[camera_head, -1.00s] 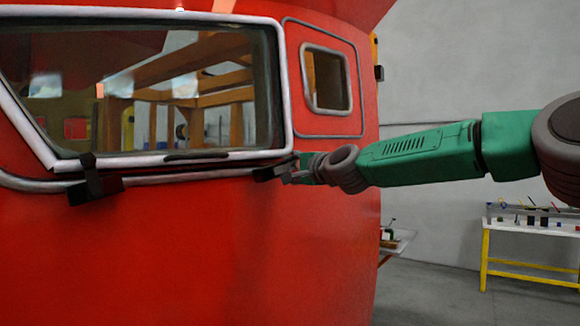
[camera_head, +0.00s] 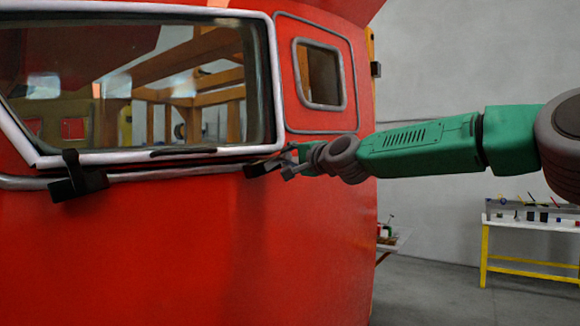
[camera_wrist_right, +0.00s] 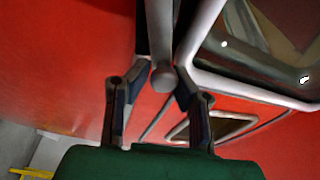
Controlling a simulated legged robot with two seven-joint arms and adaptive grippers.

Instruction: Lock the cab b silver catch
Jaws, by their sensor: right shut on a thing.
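The red cab nosecone (camera_head: 180,250) fills the left of the head view. A dark catch (camera_head: 262,168) sits at the lower right corner of its windscreen frame. My right gripper (camera_head: 287,168) is at this catch, with its arm coming in from the right. In the right wrist view the fingers of my right gripper (camera_wrist_right: 163,88) are closed around a grey bar with a rounded end, the catch lever (camera_wrist_right: 161,45). The fingers partly hide the catch base. My left gripper is not in view.
A second dark catch (camera_head: 76,182) sits under the left part of the windscreen frame (camera_head: 150,156). A small side window (camera_head: 320,75) is above my right gripper. A workbench with yellow legs (camera_head: 530,225) stands at the back right. Open floor lies between.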

